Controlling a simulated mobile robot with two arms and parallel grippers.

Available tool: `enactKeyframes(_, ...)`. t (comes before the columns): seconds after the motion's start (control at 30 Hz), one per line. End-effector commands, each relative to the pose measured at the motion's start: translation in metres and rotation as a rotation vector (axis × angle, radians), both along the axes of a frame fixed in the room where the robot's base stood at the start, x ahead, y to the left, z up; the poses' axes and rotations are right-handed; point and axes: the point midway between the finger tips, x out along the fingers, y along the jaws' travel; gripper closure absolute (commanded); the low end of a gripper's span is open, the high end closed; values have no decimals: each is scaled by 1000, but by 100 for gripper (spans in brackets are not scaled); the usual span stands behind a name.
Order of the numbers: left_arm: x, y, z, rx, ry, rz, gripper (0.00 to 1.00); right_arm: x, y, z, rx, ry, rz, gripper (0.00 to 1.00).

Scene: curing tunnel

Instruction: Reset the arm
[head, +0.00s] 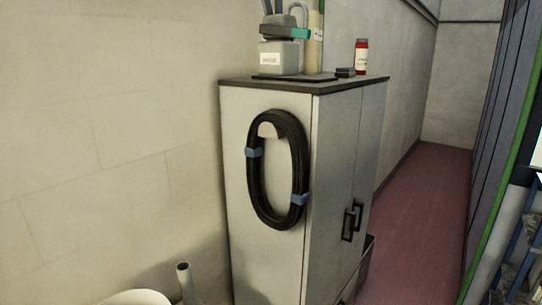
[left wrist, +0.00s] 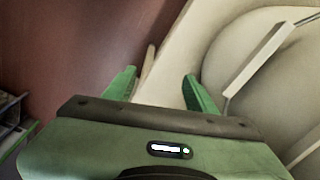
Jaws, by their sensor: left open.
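My left gripper (left wrist: 157,90) shows in the left wrist view, with two green fingers spread apart. Neither gripper shows in the head view. My right gripper is in neither view.
A pale cabinet (head: 268,262) stands against the wall, with a coiled black hose (head: 253,185) on its side.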

Motion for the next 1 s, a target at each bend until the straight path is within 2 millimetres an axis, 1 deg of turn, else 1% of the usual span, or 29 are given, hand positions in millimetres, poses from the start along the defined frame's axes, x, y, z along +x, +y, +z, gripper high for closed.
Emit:
enactKeyframes(0.03, -13, 3, -4, 1, -7, 7, 44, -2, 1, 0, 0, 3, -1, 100)
enactKeyframes(0.07, -20, 4, -5, 0, -14, 12, 44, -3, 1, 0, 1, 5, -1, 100)
enactKeyframes(0.17, -51, 9, -8, -1, -39, 32, 44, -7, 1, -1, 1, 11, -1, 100)
enactKeyframes(0.23, -81, 13, -6, -2, -64, 49, 44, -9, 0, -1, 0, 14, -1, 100)
enactKeyframes(0.27, -95, 15, -3, -3, -78, 57, 44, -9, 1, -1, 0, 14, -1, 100)
enactKeyframes(0.3, -113, 17, 2, -5, -94, 65, 44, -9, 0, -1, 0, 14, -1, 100)
enactKeyframes(0.4, -149, 21, 16, -9, -128, 84, 44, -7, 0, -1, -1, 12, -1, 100)
enactKeyframes(0.5, -176, 22, 30, -13, -153, 96, 44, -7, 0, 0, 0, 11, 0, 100)
enactKeyframes(0.7, -215, 25, 56, -22, -189, 112, 44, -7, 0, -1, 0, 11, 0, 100)
enactKeyframes(1.0, -254, 25, 91, -37, -227, 127, 44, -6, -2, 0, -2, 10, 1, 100)
